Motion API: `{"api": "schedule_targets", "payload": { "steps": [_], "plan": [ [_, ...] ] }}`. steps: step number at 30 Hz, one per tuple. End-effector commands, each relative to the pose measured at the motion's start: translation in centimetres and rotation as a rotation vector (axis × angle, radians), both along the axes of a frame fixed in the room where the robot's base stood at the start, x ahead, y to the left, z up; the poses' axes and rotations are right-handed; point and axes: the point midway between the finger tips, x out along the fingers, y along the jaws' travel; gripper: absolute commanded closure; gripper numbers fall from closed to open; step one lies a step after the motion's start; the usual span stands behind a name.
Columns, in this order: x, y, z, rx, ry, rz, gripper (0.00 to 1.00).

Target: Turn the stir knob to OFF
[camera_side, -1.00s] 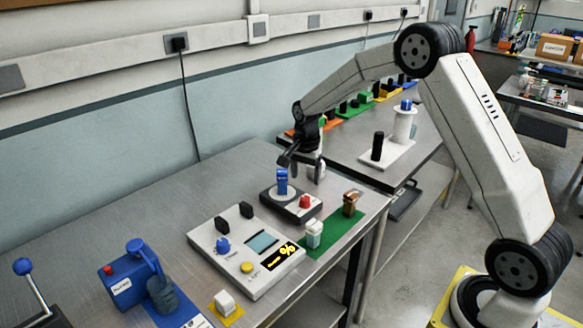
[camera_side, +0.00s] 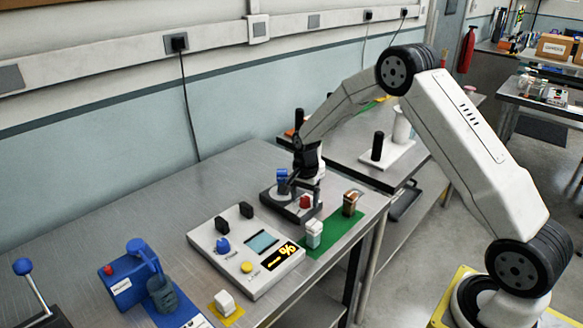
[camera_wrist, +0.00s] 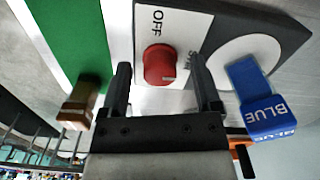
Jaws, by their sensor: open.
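The red stir knob (camera_side: 305,202) is on a dark stirrer base with a white front panel. In the wrist view, the red knob (camera_wrist: 159,65) lies between and just beyond my fingertips, with "OFF" printed above it and smaller lettering at its right. Its pointer direction is not clear. My gripper (camera_side: 301,189) is low over the stirrer, pointing down, open and empty. In the wrist view, my gripper (camera_wrist: 162,76) has a finger on each side of the knob, with gaps visible.
A blue-labelled block (camera_wrist: 262,105) stands on the stirrer's round white plate (camera_wrist: 232,58). A green mat (camera_side: 333,232) with a white-capped vial (camera_side: 314,234) and a brown-capped one (camera_side: 350,203) is beside it. A white panel device (camera_side: 245,270) stands in front.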

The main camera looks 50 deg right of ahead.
Motion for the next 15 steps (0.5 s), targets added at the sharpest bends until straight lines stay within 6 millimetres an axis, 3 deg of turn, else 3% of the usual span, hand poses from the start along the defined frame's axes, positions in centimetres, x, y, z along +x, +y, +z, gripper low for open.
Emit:
{"api": "schedule_targets", "payload": {
  "steps": [5, 12, 13, 15],
  "plan": [
    [0.01, 0.0, 0.01, 0.0, 0.0, 0.0, 0.19],
    [0.0, 0.0, 0.03, 0.0, 0.0, 0.0, 0.95],
    [0.01, 0.0, 0.03, 0.0, 0.0, 0.0, 1.0],
    [0.01, 0.0, 0.04, 0.0, 0.0, 0.0, 1.0]
  ]
}}
